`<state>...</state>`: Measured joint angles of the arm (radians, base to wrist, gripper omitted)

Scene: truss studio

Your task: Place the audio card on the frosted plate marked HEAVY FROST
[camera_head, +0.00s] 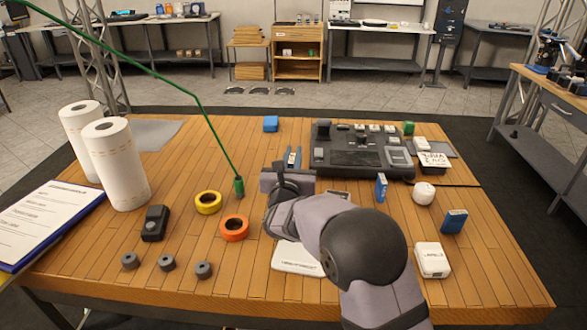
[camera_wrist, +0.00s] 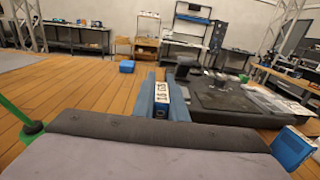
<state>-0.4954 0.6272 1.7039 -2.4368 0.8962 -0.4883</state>
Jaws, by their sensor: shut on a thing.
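My gripper (camera_head: 293,158) is over the middle of the table, left of the black console. In the wrist view my gripper (camera_wrist: 162,97) is shut on a small upright card with a white label (camera_wrist: 161,95), which I take to be the audio card; its print is too small to read. A pale plate with dark lettering (camera_head: 296,260) lies at the front middle, partly behind my arm. Another pale lettered piece (camera_head: 435,160) lies right of the console. I cannot read either marking, so I cannot tell which says HEAVY FROST.
The black console (camera_head: 340,158) stands close right of my gripper. A green cable ends in a plug (camera_head: 239,186) to the left. Yellow (camera_head: 208,203) and orange (camera_head: 234,228) tape rolls lie at left. Blue (camera_head: 453,221) and white (camera_head: 432,260) boxes stand at right.

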